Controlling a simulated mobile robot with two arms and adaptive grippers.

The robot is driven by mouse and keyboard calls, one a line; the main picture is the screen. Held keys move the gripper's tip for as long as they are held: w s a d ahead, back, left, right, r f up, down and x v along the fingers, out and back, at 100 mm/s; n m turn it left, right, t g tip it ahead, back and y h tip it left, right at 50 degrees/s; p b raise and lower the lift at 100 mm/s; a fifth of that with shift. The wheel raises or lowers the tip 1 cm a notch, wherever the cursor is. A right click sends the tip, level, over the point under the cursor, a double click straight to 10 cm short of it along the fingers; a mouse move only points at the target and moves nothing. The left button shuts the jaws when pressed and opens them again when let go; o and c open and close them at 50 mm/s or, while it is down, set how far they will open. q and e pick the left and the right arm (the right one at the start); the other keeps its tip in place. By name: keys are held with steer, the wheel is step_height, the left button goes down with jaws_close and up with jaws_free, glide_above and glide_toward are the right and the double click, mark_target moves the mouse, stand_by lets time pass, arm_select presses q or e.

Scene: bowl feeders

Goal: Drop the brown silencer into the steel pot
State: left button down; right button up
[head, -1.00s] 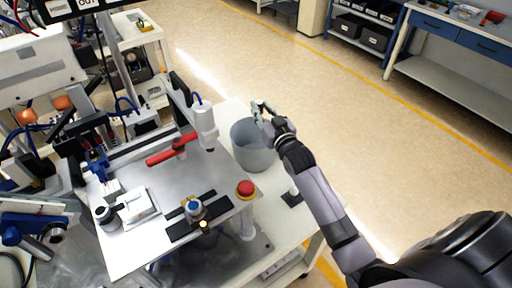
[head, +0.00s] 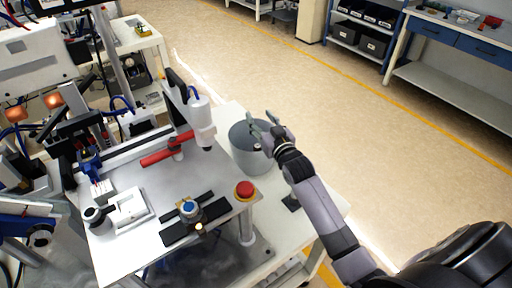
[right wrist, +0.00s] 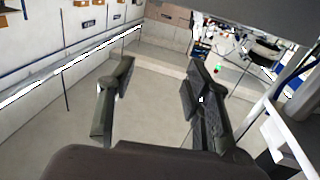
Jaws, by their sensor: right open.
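The steel pot (head: 252,163) is a grey, upright, bucket-like vessel on the white table, at the right end of the machine. My right gripper (head: 262,116) is at the pot's far right rim, with its fingers over or just beyond the opening; I cannot tell which. In the right wrist view my right gripper (right wrist: 160,72) has its two dark fingers wide apart, with only floor visible between them. I cannot make out the brown silencer in either view, and the pot's inside is mostly hidden. My left gripper is not in view.
A metal work plate (head: 145,238) with a red bar (head: 166,150), a red button (head: 245,190) and a black-and-blue fixture lies left of the pot. Open floor (head: 345,130) lies to the right; a blue-drawer bench (head: 450,40) stands beyond.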

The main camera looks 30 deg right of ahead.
steer(key=s, duration=1.2)
steer(key=shift+a, duration=0.35)
